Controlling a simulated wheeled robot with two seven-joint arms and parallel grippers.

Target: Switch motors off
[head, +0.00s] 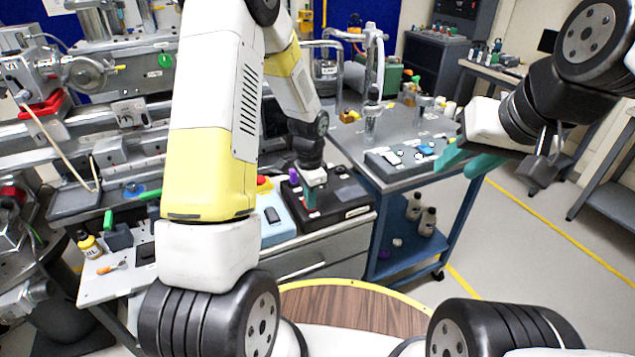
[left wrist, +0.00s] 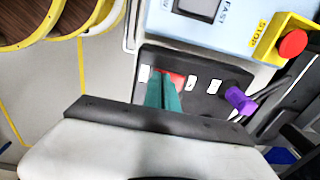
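A black control box (head: 343,196) with white labels stands on the bench at the centre. It also shows in the left wrist view (left wrist: 207,104), with a red part (left wrist: 180,78) and a purple knob (left wrist: 240,100). My left gripper (head: 310,202) is at the box, its teal fingers together with nothing seen between them. In the left wrist view its fingertips (left wrist: 164,76) are right at the red part and partly hide it. I cannot tell whether they touch it. My right gripper (head: 468,160) is open and empty, in the air at the right.
A pale blue box (head: 278,232) with a rocker switch and a red STOP button (left wrist: 293,43) adjoins the black box. A blue cart (head: 407,178) with a grey switch box (head: 400,157) stands to the right.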

